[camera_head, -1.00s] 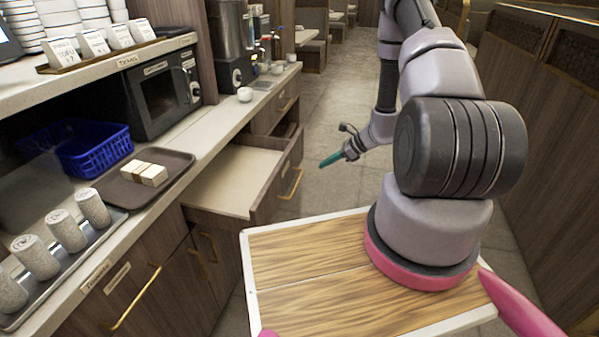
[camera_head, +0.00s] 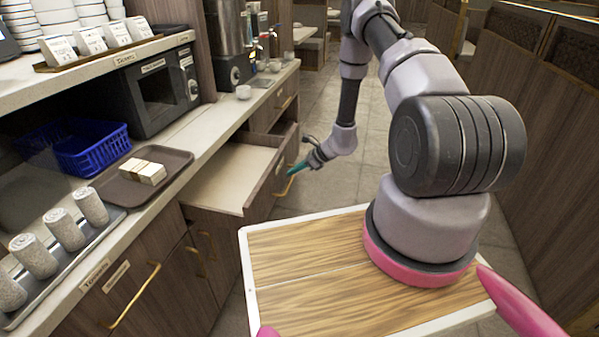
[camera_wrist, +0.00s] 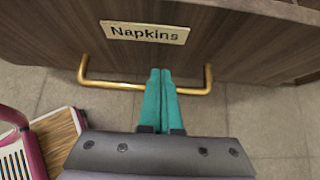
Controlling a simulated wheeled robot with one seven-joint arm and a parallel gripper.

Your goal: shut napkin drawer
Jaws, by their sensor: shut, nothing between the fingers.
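The napkin drawer (camera_head: 226,176) stands pulled out from the counter in the head view, its pale inside showing empty. In the wrist view its wooden front (camera_wrist: 225,45) bears a "Napkins" label (camera_wrist: 145,33) and a gold bar handle (camera_wrist: 110,86). My gripper (camera_head: 291,172) is at the drawer front in the head view. In the wrist view my gripper's teal fingers (camera_wrist: 160,75) are shut together with nothing between them, and their tips overlap the handle bar near its middle. I cannot tell whether they touch the front.
A brown tray (camera_head: 180,160) with a napkin stack (camera_head: 143,171), a blue basket (camera_head: 90,150) and a microwave (camera_head: 160,92) sit on the counter. Another drawer, slightly out, shows behind. The floor aisle (camera_head: 335,190) is clear; wooden booth panels line the right.

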